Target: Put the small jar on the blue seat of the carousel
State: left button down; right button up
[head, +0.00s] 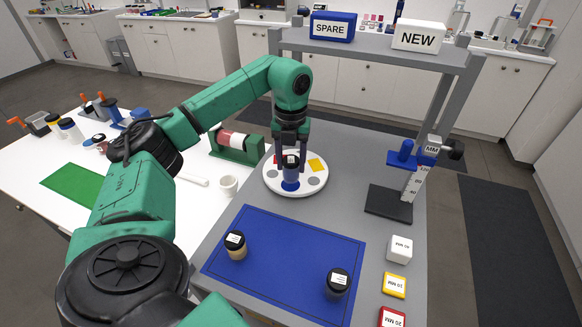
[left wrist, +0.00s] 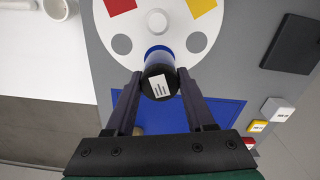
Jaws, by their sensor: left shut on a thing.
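The small jar (head: 291,170) has a black lid with a white label and a blue body. My left gripper (head: 290,157) points down and is shut on it. In the left wrist view the jar (left wrist: 160,82) is between the fingertips (left wrist: 158,88), lid toward the camera. The carousel (head: 310,188) is a white disc with red, yellow and grey seats; it also shows in the left wrist view (left wrist: 185,45). The jar is over its front part, upright. The blue seat cannot be told apart from the jar's blue body, and I cannot tell whether the jar touches the disc.
Two other black-lidded jars, one tan (head: 236,246) and one dark (head: 337,283), stand on the blue mat (head: 285,255). A height gauge (head: 410,175) stands to the right, with white (head: 399,249), yellow (head: 394,285) and red blocks nearer. A white cup (head: 228,185) is left of the carousel.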

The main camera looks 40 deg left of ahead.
aim_at(291, 160)
pick_arm(q)
jog(key=shift+s+f, duration=0.25)
jog(key=shift+f, duration=0.75)
jog(key=shift+w+f, duration=0.2)
jog(key=shift+c, duration=1.3)
grip_release()
jog(key=shift+s+r, duration=0.1)
pick_arm(e)
jog(key=shift+s+r, duration=0.2)
jog(key=shift+s, duration=0.15)
pick_arm(q)
jog(key=shift+r, duration=0.1)
pick_arm(e)
jog(key=shift+r, duration=0.1)
pick_arm(q)
jog(key=shift+r, duration=0.25)
notch_tip(291, 160, up, 6)
jog(key=shift+f+b, duration=0.2)
jog(key=shift+b, duration=0.55)
notch_tip(291, 160, up, 6)
jog(key=p, duration=0.2)
jog(key=shift+p, duration=0.4)
pick_arm(e)
jog(key=shift+r, duration=0.45)
